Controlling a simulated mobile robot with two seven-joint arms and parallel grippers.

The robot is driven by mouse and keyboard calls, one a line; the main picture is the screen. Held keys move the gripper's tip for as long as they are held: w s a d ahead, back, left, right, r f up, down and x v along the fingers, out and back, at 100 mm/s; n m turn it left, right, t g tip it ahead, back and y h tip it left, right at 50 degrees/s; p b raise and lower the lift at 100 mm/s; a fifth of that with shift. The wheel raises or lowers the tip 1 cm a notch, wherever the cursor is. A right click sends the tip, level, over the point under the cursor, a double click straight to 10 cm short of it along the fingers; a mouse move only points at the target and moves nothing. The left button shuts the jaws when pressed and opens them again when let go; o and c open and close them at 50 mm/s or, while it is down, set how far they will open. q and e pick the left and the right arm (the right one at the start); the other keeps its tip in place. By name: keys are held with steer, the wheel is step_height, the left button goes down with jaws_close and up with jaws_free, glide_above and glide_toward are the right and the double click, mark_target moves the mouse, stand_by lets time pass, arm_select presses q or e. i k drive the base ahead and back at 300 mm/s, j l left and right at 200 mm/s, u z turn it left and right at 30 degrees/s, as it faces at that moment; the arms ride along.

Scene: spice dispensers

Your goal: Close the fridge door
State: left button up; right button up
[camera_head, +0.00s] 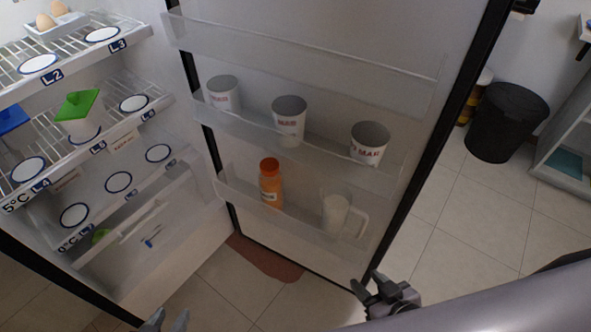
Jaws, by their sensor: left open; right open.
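The fridge door (330,60) stands wide open, its inner side facing me, with a dark edge along its right side. The open fridge (110,170) is at the left, with wire shelves inside. My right gripper (372,285) is open and empty at the lower right corner of the door, close to its dark edge; I cannot tell whether it touches. My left gripper (168,318) is open at the bottom edge of the view, below the fridge's front, mostly cut off.
Door racks hold several white cups (289,118), an orange bottle (270,184) and a clear jug (340,214). A green-lidded container (78,106) and an egg tray (55,24) are on the shelves. A black bin (498,122) stands right, with clear tiled floor (470,225) before it.

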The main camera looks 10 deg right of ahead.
mark_target(411, 68)
steer(key=k+l+u, duration=0.15)
steer(key=l, duration=0.2)
steer(key=k+l+u, duration=0.35)
steer(key=l, duration=0.2)
steer(key=l+u, duration=0.15)
steer(key=l, duration=0.25)
steer(key=k+l+u, duration=0.2)
steer(key=l, duration=0.2)
steer(key=k+l+u, duration=0.2)
steer(key=l, duration=0.15)
steer(key=k+l+u, duration=0.1)
steer(key=l+u, duration=0.2)
steer(key=l, duration=0.45)
steer(key=l+u, duration=0.3)
steer(key=l, duration=0.5)
steer(key=i+l+u, duration=0.15)
steer(key=l, duration=0.45)
steer(key=l+u, duration=0.1)
steer(key=l, duration=0.5)
steer(key=i, duration=0.05)
